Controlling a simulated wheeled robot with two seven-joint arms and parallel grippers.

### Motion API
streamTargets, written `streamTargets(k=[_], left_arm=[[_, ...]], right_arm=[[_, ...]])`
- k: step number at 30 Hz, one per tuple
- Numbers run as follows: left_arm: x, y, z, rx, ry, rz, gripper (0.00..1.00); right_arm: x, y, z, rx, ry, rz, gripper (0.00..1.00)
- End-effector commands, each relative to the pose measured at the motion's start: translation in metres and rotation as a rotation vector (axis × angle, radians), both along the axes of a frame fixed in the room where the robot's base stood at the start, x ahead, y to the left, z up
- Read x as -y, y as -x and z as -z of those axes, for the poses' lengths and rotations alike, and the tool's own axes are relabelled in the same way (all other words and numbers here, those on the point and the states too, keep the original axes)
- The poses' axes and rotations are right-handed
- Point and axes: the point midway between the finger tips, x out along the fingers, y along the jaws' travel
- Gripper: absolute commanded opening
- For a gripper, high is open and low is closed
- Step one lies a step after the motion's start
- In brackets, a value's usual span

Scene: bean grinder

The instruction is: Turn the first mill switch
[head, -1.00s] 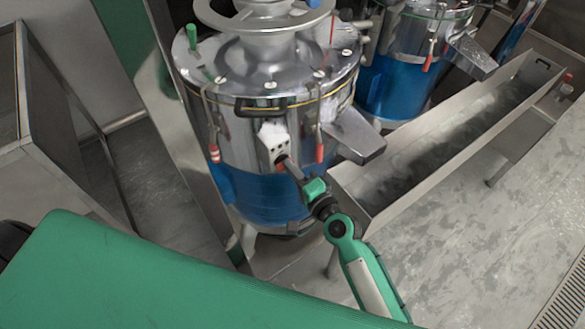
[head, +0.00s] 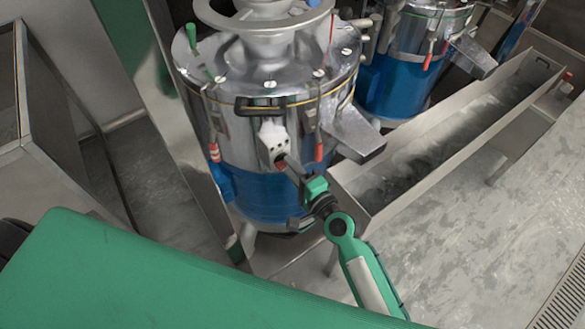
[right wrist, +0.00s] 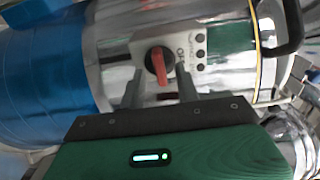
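The first mill (head: 268,130) is a steel and blue drum in the middle of the head view. A white switch box (head: 271,134) is on its front, with a red rotary switch (head: 281,160) low on it. The red switch also shows in the right wrist view (right wrist: 159,65), upright on its box (right wrist: 176,52). My right gripper (head: 287,163) is in front of the switch. In the right wrist view its two fingers (right wrist: 159,86) are apart, one on each side of the knob, with gaps visible. I cannot tell how deep they reach. My left gripper is not in view.
A second blue mill (head: 398,80) stands behind to the right. A long metal trough (head: 425,180) runs beside the first mill, under its spout (head: 356,134). Red-handled clamps (head: 319,150) hang near the switch. A black handle (head: 262,107) is above it.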

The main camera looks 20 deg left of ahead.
Motion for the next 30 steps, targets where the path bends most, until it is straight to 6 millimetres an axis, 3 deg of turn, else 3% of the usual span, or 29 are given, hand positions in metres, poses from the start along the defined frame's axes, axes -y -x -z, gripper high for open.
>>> streamTargets(k=[11, 19, 24, 30], left_arm=[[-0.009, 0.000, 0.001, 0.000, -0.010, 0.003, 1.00], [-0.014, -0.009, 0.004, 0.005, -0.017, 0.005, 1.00], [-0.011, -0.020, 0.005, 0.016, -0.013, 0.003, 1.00], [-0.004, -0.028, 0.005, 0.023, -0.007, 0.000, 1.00]], right_arm=[[0.005, 0.004, 0.001, 0.001, 0.001, 0.000, 0.33], [0.046, 0.037, 0.003, 0.000, 0.004, -0.002, 0.33], [0.077, 0.060, 0.003, 0.001, 0.004, -0.001, 0.33], [0.100, 0.078, 0.002, 0.001, 0.002, 0.000, 0.33]])
